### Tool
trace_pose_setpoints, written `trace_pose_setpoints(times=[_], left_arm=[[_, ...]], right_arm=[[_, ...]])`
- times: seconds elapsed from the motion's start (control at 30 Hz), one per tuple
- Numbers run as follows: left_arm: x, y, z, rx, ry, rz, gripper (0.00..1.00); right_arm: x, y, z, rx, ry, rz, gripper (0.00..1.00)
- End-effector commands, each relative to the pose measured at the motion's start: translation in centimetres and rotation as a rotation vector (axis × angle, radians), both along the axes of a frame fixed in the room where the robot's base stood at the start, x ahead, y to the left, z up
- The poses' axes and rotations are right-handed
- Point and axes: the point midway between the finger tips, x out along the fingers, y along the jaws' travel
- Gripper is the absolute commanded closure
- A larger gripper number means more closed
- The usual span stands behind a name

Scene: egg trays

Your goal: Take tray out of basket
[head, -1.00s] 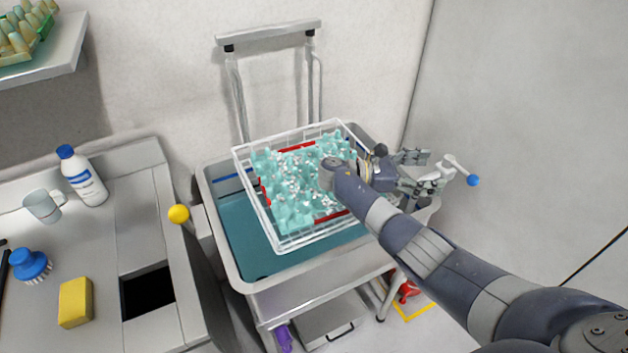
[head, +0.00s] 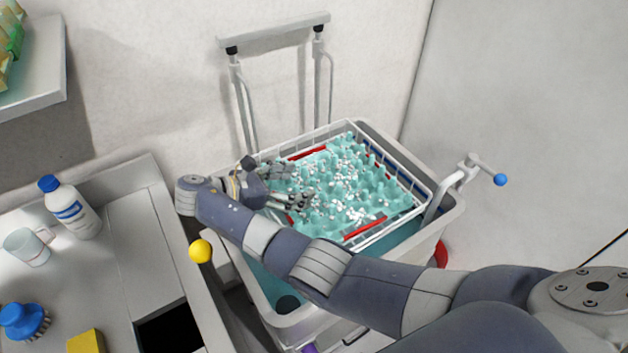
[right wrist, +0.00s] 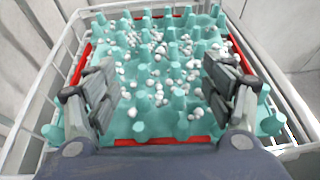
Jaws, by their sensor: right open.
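A teal egg tray (head: 345,190) lies in a white wire basket (head: 412,208), with many small white bits scattered over it. It also fills much of the right wrist view (right wrist: 150,122). Red strips (head: 364,226) show along the tray's edges. My right gripper (head: 297,184) is over the left side of the basket, above the tray's left edge. In the right wrist view the two fingers (right wrist: 163,92) are spread wide with the tray below and between them, and nothing is gripped. My left gripper is not in view.
The basket sits over a grey-rimmed sink tub (head: 448,215) with teal water. A lever with a blue ball (head: 500,180) stands at right, a yellow ball (head: 200,251) at left.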

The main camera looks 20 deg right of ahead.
Motion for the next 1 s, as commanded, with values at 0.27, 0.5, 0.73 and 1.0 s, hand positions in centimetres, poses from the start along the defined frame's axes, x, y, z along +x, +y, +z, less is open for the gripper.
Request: trace_pose_setpoints(times=[0.27, 0.5, 0.73, 1.0], left_arm=[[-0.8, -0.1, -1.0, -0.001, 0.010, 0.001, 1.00], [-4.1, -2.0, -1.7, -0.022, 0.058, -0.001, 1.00], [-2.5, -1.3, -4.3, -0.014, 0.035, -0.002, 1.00], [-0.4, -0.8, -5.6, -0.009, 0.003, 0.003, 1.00]], right_arm=[[0.2, -3.4, -1.7, 0.000, 0.001, -0.002, 0.25], [0.5, -5.2, -2.4, 0.001, -0.001, 0.000, 0.25], [1.1, -7.1, -3.8, 0.001, -0.002, -0.001, 0.25], [1.5, -9.6, -4.5, 0.001, -0.001, 0.001, 0.25]])
